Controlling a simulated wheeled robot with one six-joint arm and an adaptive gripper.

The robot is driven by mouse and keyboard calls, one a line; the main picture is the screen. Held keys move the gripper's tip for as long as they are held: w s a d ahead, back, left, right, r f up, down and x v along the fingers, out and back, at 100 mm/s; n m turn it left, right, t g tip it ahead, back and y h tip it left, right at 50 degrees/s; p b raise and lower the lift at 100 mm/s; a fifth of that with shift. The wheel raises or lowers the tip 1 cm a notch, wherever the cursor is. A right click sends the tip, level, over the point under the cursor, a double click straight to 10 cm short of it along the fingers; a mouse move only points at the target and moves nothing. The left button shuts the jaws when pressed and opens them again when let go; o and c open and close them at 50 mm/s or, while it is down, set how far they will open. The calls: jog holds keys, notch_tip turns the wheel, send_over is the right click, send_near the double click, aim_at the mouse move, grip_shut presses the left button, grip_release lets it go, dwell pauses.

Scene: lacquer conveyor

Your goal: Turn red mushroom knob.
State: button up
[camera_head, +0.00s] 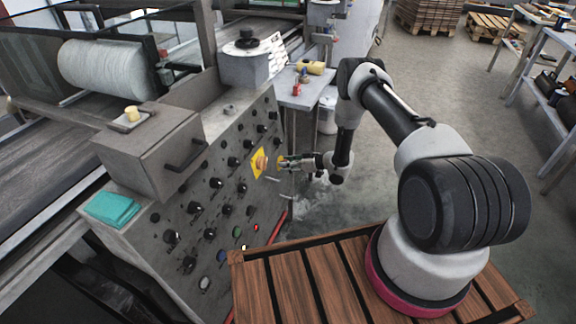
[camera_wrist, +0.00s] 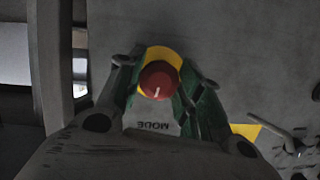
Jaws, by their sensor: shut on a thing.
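The red mushroom knob (camera_wrist: 159,79), with a pale line on its face, shows between my fingers in the wrist view. In the head view the knob (camera_head: 261,163) looks small and orange-red on a yellow plate (camera_head: 256,170) on the sloping control panel. My gripper (camera_head: 279,162) reaches the panel from the right and is shut on the knob. In the wrist view its fingers (camera_wrist: 164,77) stand on both sides of the knob. They hide much of the yellow plate.
Several black knobs and colored buttons crowd the grey panel (camera_head: 188,225) around the plate. A grey box with a handle (camera_head: 155,150) and a teal cloth (camera_head: 112,209) lie on top at left. A small table (camera_head: 305,92) stands behind; open floor lies to the right.

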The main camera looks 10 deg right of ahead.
jog(key=m+y, duration=0.1)
jog(key=m, duration=0.3)
jog(key=shift+g, duration=0.4)
dwell(0.4)
jog(key=o, duration=1)
jog(key=v, duration=1.2)
jog(key=shift+w+d, duration=0.1)
